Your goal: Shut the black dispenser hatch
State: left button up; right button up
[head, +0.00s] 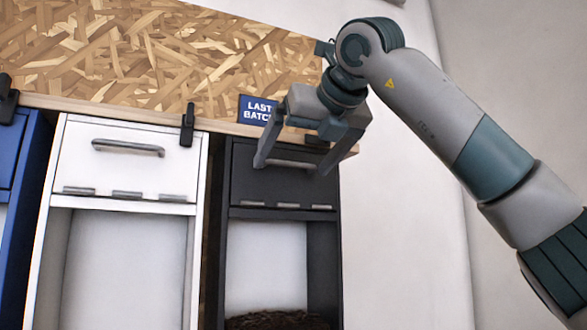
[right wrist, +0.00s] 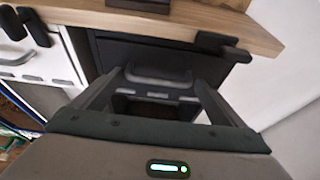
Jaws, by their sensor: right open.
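The black dispenser (head: 325,245) stands at the right end of the bench. Its hatch (head: 262,187) is a dark panel at the top, hinged along its lower edge, with a grey bar handle (head: 291,164). The panel looks upright or nearly so; I cannot tell whether it sits flush. My right gripper (head: 292,169) is open in front of the hatch, one finger towards each end of the handle. In the right wrist view the handle (right wrist: 160,80) shows between the fingertips, with nothing gripped. Contact is unclear. My left gripper is out of view.
A black latch (right wrist: 222,45) at the bench edge above the black hatch lies sideways. A white dispenser (head: 125,175) stands left, its latch (head: 187,124) hanging down. A blue sign (head: 256,110) stands on the bench (head: 120,55). Dark beans (head: 275,320) lie below. Right is bare wall.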

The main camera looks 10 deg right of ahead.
jog(key=b+v, duration=0.4)
jog(key=v, duration=1.2)
